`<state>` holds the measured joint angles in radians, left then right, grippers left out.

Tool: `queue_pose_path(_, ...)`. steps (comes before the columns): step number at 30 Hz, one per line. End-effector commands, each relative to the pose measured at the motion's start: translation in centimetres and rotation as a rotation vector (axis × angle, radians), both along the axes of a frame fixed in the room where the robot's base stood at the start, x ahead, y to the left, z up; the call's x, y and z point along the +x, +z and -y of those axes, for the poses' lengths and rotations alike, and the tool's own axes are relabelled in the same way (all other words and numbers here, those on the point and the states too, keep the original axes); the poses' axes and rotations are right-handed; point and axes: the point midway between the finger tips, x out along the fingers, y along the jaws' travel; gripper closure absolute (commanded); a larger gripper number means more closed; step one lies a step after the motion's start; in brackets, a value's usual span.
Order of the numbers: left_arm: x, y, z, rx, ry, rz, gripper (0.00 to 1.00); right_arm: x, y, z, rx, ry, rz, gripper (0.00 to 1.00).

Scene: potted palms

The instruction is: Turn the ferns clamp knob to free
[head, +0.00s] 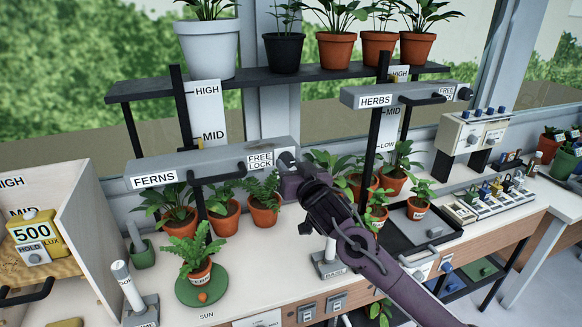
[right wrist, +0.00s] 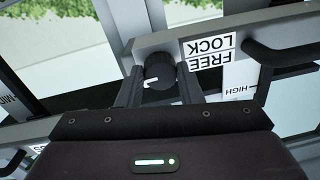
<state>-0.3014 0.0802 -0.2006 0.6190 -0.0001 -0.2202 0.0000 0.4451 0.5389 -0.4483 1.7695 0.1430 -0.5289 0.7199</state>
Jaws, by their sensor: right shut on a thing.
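The ferns bar (head: 225,158) is a grey beam with a FERNS label at its left and a FREE/LOCK label (head: 260,160) near its right end. My right gripper (head: 288,164) is at that right end, covering the knob in the head view. In the right wrist view the dark round clamp knob (right wrist: 160,68) sits between the two fingers of my right gripper (right wrist: 160,88), which is shut on it. A white mark shows at the lower left of the knob's face. The FREE/LOCK label (right wrist: 212,52) appears upside down beside it. My left gripper is out of view.
Potted ferns (head: 176,214) stand under the bar, and one fern pot (head: 199,272) sits on a green disc. The herbs bar (head: 400,95) is to the right, and a shelf (head: 140,90) with pots is above. A wooden box wall (head: 95,225) stands left.

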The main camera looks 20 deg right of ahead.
Motion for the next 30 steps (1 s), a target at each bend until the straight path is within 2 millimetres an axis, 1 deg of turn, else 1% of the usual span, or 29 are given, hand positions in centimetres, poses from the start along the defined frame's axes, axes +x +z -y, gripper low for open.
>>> queue_pose_path(5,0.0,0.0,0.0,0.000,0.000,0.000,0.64,0.0,0.0,0.0,-0.109,0.000,0.002,0.90)
queue_pose_path(17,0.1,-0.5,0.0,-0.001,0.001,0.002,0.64,0.0,0.0,0.0,-0.478,0.001,0.016,0.90)
queue_pose_path(30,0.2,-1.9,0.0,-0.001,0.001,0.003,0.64,0.0,0.0,0.1,-0.898,0.000,0.031,0.90)
